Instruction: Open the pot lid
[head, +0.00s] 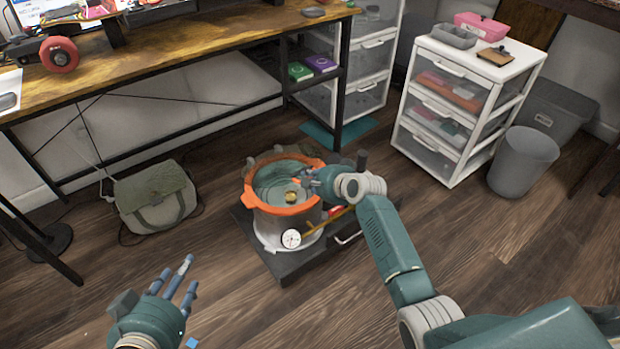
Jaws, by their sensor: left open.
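The pot (272,228) is a grey vessel with an orange rim and a round dial on its front. It stands on a low dark platform. The lid (270,182) shows as a teal round surface inside the orange rim, with a small gold knob (291,197) near its middle. My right gripper (308,181) is over the right side of the pot, close to the knob. Its fingers are small and partly hidden by the wrist, so contact is unclear. My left gripper (176,285) is open and empty above the floor at the lower left, apart from the pot.
The dark platform (290,268) has a handle on its front right. A green-grey bag (155,203) lies left of the pot. A workbench (180,50) stands behind. White drawers (455,110) and a grey bin (523,160) stand at the right. The floor in front is clear.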

